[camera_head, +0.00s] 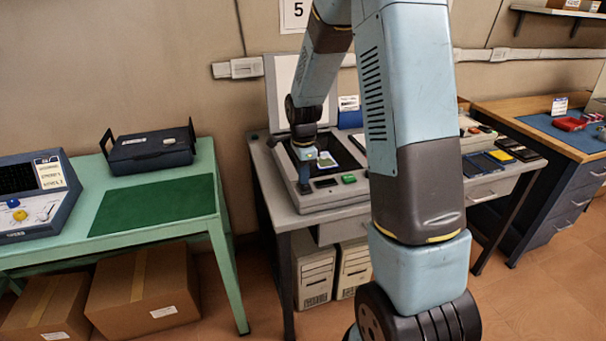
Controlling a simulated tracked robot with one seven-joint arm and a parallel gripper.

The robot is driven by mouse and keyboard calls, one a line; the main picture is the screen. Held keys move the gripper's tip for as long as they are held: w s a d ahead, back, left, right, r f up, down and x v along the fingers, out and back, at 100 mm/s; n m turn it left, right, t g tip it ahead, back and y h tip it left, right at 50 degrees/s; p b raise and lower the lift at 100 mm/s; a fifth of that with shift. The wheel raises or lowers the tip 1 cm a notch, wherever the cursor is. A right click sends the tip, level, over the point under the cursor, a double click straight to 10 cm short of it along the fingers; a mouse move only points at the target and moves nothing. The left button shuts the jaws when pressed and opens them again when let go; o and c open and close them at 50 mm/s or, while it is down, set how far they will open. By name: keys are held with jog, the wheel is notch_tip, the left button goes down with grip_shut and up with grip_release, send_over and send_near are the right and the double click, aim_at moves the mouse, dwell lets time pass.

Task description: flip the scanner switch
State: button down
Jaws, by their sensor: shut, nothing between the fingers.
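The scanner (335,198) is a grey flatbed unit on the grey desk, with its pale lid (285,92) raised behind it. A small green piece (348,179) sits on its front panel, beside a dark rectangle (325,183). I cannot tell for sure which part is the switch or how it is set. My arm hides the desk right of the scanner.
A green table (205,165) on the left holds a dark blue case (150,150), a green mat (155,205) and a blue instrument (35,198). Cardboard boxes (143,295) lie below. A wooden-topped desk (500,112) stands at right. Floor shows between the tables.

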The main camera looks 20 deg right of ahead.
jog(key=shift+s+r, duration=0.15)
jog(key=shift+s, duration=0.2)
jog(key=shift+r, duration=0.1)
notch_tip(320, 180, up, 13)
jog(key=w, duration=0.2)
jog(key=shift+w+r, duration=0.2)
jog(key=shift+w, duration=0.15)
dwell(0.4)
